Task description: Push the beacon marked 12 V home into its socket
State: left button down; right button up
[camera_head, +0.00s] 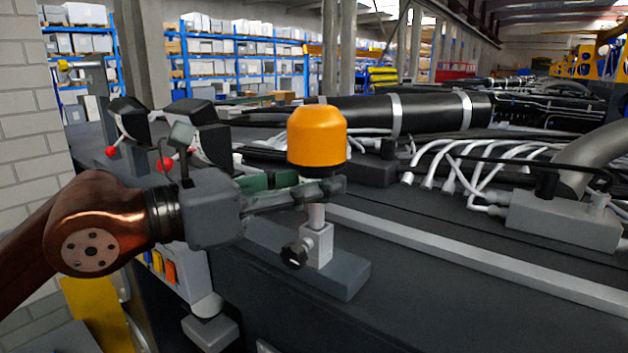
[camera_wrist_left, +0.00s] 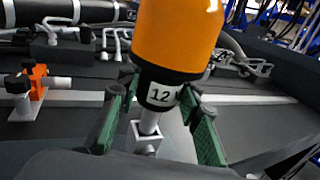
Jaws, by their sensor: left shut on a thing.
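The beacon (camera_head: 317,137) has an orange dome and a black base with a white label. The label reads 12 in the left wrist view (camera_wrist_left: 160,94); any further letter is hard to make out. My left gripper (camera_head: 322,188) is shut on the black base, its green fingers on either side. A pale stem runs down from the base to the grey socket block (camera_head: 317,246), which has a black knob (camera_head: 294,255) on its side. The stem's lower end meets the socket's square mouth (camera_wrist_left: 146,132); how deep it sits is unclear. My right gripper is not in view.
The socket stands on a grey plate (camera_head: 344,282) on the dark chassis. An orange block with a black knob (camera_wrist_left: 36,82) stands left in the wrist view. White hoses (camera_head: 470,170) and a black cylinder (camera_head: 430,112) lie behind. Red-tipped levers (camera_head: 166,164) stand near my left arm.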

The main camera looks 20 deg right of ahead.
aim_at(310, 210)
pick_arm(q)
jog(key=shift+a+f+b, duration=0.15)
jog(key=shift+f+b, duration=0.1)
jog(key=shift+b, duration=0.05)
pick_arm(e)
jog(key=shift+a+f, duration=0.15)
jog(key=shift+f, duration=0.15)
pick_arm(q)
jog(key=shift+f+b, duration=0.3)
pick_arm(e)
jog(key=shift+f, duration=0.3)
pick_arm(q)
jog(key=shift+f, duration=0.3)
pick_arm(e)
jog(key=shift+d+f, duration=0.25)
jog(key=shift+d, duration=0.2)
pick_arm(q)
jog(key=shift+f+b, duration=0.1)
jog(key=shift+b, duration=0.25)
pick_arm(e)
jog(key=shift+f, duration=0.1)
pick_arm(q)
jog(key=shift+f, duration=0.3)
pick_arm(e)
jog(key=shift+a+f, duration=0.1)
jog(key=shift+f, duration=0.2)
